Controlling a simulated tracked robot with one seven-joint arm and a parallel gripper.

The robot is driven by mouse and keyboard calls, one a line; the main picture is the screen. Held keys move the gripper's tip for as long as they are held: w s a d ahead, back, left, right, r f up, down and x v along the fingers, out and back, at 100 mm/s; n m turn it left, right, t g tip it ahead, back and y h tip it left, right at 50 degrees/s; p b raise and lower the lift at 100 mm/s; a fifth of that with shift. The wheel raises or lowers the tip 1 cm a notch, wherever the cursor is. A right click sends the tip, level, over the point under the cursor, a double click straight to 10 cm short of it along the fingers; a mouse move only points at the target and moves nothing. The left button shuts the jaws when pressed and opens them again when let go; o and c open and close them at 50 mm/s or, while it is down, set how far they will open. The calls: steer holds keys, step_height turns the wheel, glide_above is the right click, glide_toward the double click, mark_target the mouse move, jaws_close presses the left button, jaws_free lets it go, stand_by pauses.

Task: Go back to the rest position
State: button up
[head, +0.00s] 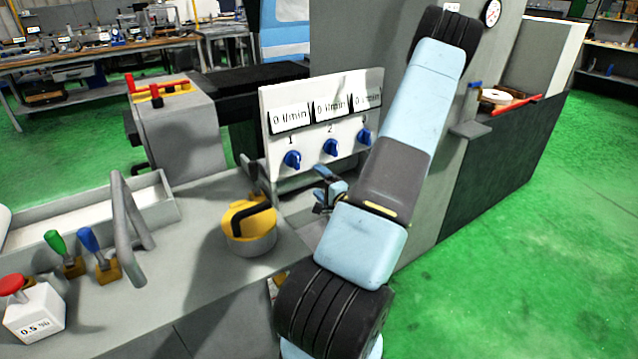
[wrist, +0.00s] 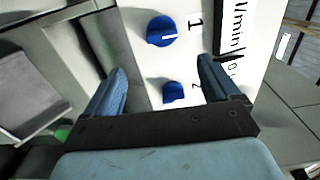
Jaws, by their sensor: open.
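My gripper (wrist: 160,85) is open and empty in the wrist view. Its two blue fingers stand apart, with blue knob 1 (wrist: 162,31) and blue knob 2 (wrist: 173,92) of the white flow panel showing between and beyond them. In the head view my gripper (head: 322,190) is small and partly hidden by my arm, just below and in front of the panel (head: 276,105). Knob 1 (head: 292,159), knob 2 (head: 330,147) and knob 3 (head: 364,135) sit in a row there. The displays above them read 0 l/min. I cannot tell the exact gap between fingers and knobs.
A yellow round-topped part with a black handle (head: 249,222) stands on the grey machine bed. A bent grey handle (head: 126,230), green and blue levers (head: 88,240) and a white box with a red button (head: 33,310) are at left. Green floor is open at right.

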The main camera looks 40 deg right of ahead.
stand_by(0.3)
steer(key=w+a+r+n+g+y, duration=0.1)
steer(key=w+a+r+n+g, duration=0.5)
steer(key=n, duration=0.3)
steer(key=a+r+n+g+h, duration=0.1)
steer(key=a+r+n+g, duration=0.25)
steer(key=a+r, duration=0.5)
steer(key=s+a+r+n+g+y, duration=0.1)
steer(key=s+a+r+n, duration=0.3)
steer(key=s+a+r, duration=0.4)
steer(key=s+a+r+n+g+y, duration=0.1)
steer(key=s+a+r+n+y, duration=0.1)
steer(key=s+a+r, duration=0.5)
steer(key=s+a+n, duration=0.1)
steer(key=s+a, duration=0.2)
steer(key=s, duration=0.2)
steer(key=shift+s+a+r+n+g, duration=0.35)
steer(key=shift+s+r, duration=0.05)
steer(key=shift+c, duration=0.5)
